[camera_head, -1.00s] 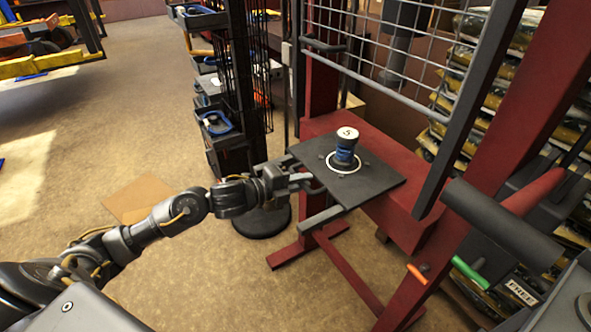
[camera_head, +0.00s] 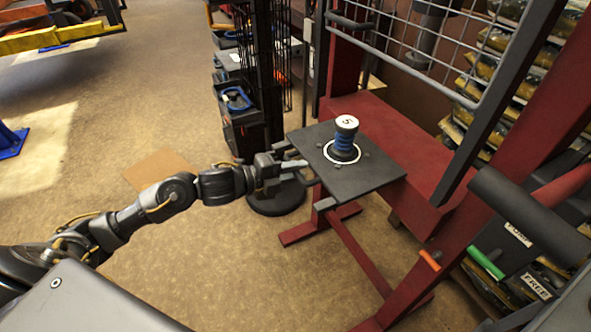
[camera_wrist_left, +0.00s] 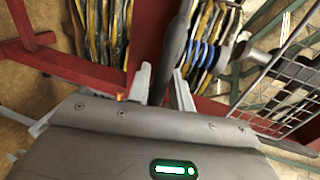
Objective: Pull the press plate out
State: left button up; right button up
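The press plate (camera_head: 352,181) is a flat dark square with a white ring. A blue-ribbed spool (camera_head: 345,142) with a white top marked 5 stands upright on the ring. The plate sticks out from the red press bed (camera_head: 392,133), overhanging its near side. My left gripper (camera_head: 299,172) is at the plate's left edge, with its fingers around the edge or handle there. In the left wrist view my left gripper's fingers (camera_wrist_left: 162,92) stand a little apart, with the dark plate seen edge-on between them. The exact contact is small and partly hidden. My right gripper is out of view.
Red press uprights (camera_head: 500,150) and a wire mesh guard (camera_head: 445,60) stand right of and behind the plate. A dark rack with trays (camera_head: 240,110) stands behind my left gripper. The floor (camera_head: 95,165) at the left is mostly clear.

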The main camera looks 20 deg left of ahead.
pick_arm(q)
jog(key=shift+o, duration=0.8)
